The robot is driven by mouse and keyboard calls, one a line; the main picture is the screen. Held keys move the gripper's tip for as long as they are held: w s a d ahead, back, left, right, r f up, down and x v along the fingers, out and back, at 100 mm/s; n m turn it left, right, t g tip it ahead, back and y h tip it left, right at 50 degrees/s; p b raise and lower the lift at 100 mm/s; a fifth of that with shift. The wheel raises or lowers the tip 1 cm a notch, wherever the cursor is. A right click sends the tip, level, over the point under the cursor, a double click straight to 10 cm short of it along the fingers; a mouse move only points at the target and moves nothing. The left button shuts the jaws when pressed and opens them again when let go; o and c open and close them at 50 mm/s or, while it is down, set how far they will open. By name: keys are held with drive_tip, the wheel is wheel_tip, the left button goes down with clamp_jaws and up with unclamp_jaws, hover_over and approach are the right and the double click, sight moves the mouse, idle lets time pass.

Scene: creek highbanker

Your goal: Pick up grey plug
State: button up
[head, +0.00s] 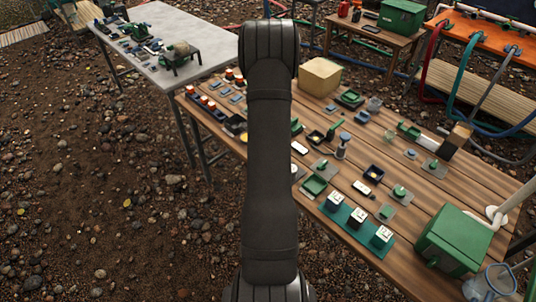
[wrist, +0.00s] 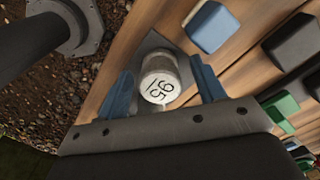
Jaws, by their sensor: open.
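A pale grey cylinder (wrist: 160,76), the likeliest grey plug, stands on a thin grey plate (wrist: 155,42) in the wrist view. Its end bears black characters that look like "95". My gripper (wrist: 163,90) is open, with one blue finger on each side of the cylinder. The cylinder lies between the fingers in the picture; I cannot tell whether either touches it. In the head view my arm hides the gripper, and I cannot pick out the cylinder there.
Blue-grey block (wrist: 212,26), dark block (wrist: 296,42) and green piece (wrist: 282,104) lie near my gripper. The wooden table (head: 407,208) holds many small parts, a cardboard box (head: 320,76) and a green box (head: 453,240). A grey table (head: 150,62) stands at left.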

drive_tip(key=shift+c, duration=0.4)
drive_tip(key=c, duration=1)
drive_tip(key=shift+r, duration=0.15)
drive_tip(key=shift+r, duration=0.3)
drive_tip(key=r, duration=0.3)
drive_tip(key=shift+s+d+r, duration=0.15)
drive_tip(key=shift+d+r, duration=0.25)
drive_tip(key=s+d+r, duration=0.1)
drive_tip(key=d+r, duration=0.1)
drive_tip(key=d, duration=0.1)
drive_tip(key=s+d+r, duration=0.2)
drive_tip(key=d, duration=0.1)
drive_tip(key=s+d+r, duration=0.2)
drive_tip(key=d, duration=0.1)
drive_tip(key=shift+s+d+r, duration=0.15)
drive_tip(key=shift+s, duration=0.1)
